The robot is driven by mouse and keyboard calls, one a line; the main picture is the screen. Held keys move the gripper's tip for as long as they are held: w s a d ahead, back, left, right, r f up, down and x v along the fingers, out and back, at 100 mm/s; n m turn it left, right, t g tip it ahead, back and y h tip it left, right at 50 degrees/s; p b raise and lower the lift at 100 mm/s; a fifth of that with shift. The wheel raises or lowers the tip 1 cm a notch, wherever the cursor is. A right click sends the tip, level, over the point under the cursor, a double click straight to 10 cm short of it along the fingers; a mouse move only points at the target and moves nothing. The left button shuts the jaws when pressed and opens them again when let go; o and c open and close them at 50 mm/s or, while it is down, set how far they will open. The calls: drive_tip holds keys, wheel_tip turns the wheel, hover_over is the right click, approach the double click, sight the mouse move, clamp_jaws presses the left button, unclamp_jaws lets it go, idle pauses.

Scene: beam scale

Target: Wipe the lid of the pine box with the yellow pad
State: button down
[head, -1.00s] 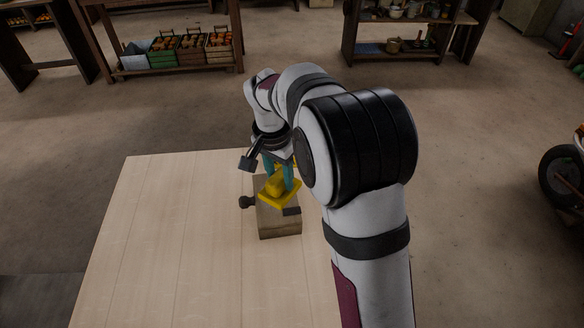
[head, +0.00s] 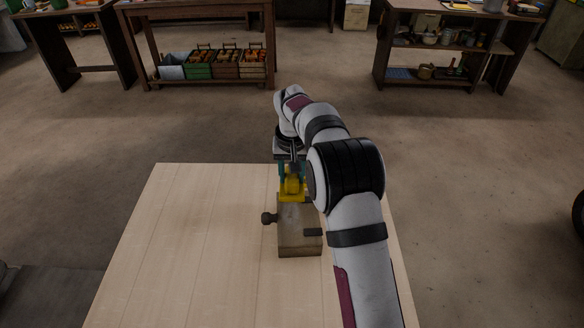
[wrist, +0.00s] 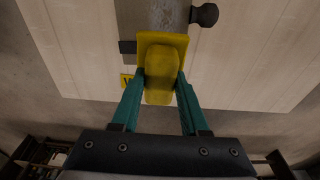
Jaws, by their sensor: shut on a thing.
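The pine box (head: 300,244) stands on the pale table, with a greyish, mottled lid (head: 297,216). Part of the lid also shows at the top of the wrist view (wrist: 167,12). The yellow pad (head: 291,196) is at the far end of the lid and overlaps its edge in the picture. I cannot tell whether it touches the lid. In the wrist view the pad (wrist: 160,38) has a rounded yellow grip block. My gripper (wrist: 160,80) is shut on this block, one teal finger on each side. In the head view my gripper (head: 292,178) is above the pad.
A dark round knob (head: 268,218) sticks out from the box's left side, and a dark fitting (head: 313,232) sits at its right. The table (head: 190,240) is clear on the left. A small yellow label (wrist: 127,82) shows beside the pad. Shelves stand far behind.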

sight(292, 194)
wheel_tip(292, 194, down, 4)
drive_tip(key=shift+r, duration=0.2)
drive_tip(key=shift+s+d+f, duration=0.1)
drive_tip(key=shift+s+f, duration=0.05)
drive_tip(key=shift+s, duration=1.35)
drive_tip(key=shift+s+d, duration=0.15)
drive_tip(key=shift+s, duration=1.9)
drive_tip(key=shift+s+d, duration=0.15)
drive_tip(key=shift+s, duration=1.9)
drive_tip(key=shift+w+a, duration=0.2)
drive_tip(key=shift+w, duration=2.55)
drive_tip(key=shift+w+a, duration=0.2)
drive_tip(key=shift+w, duration=2.7)
wheel_tip(292, 194, up, 8)
drive_tip(key=shift+f, duration=0.15)
drive_tip(key=shift+r, duration=0.2)
